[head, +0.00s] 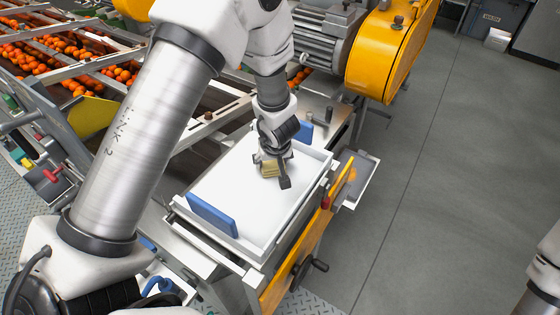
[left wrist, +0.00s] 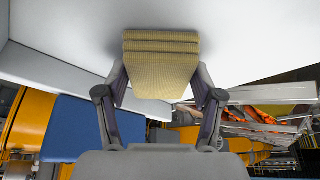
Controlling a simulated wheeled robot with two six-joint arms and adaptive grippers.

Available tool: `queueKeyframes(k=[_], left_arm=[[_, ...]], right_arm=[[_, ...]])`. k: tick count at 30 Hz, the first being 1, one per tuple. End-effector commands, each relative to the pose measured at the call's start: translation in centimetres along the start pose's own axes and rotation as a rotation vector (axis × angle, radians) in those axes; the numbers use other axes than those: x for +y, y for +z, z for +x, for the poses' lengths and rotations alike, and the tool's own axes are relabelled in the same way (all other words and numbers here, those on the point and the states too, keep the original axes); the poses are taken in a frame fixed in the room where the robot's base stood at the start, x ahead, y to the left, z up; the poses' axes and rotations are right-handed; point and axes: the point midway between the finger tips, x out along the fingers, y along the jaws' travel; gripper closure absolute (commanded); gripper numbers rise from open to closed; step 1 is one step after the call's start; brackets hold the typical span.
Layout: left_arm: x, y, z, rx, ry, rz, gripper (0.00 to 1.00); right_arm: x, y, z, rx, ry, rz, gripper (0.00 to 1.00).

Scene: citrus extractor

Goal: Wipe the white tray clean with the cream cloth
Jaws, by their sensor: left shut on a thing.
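The white tray (head: 226,174) lies on the metal stand in the middle of the head view, with blue handles at its near and far ends. My left gripper (head: 273,170) reaches down into the tray from above. It is shut on the folded cream cloth (head: 269,168), which also shows between its fingers in the left wrist view (left wrist: 161,65). The cloth is at the tray's white floor; I cannot tell if it presses on it. The visible tray floor looks plain white, and my arm hides part of the far left side. My right gripper is out of view.
A yellow guard (head: 385,55) and motor (head: 325,40) stand beyond the tray. A small side tray (head: 360,182) and a black hand crank (head: 318,266) are at its right. Conveyors with oranges (head: 85,55) run at the upper left. Open grey floor (head: 440,170) lies to the right.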

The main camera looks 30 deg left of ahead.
Motion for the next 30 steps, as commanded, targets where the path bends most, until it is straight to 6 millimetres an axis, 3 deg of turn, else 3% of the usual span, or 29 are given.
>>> queueKeyframes(k=[18, 26, 30], left_arm=[[-3.2, -2.9, 1.3, 0.0, 0.0, -0.001, 0.61], [-3.3, -2.9, 1.5, -0.001, 0.0, 0.0, 0.61], [-3.3, -3.2, 0.5, -0.001, 0.0, 0.0, 0.61]], right_arm=[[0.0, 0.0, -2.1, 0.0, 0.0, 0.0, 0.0], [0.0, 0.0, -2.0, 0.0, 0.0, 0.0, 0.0], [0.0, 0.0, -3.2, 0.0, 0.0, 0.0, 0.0]])
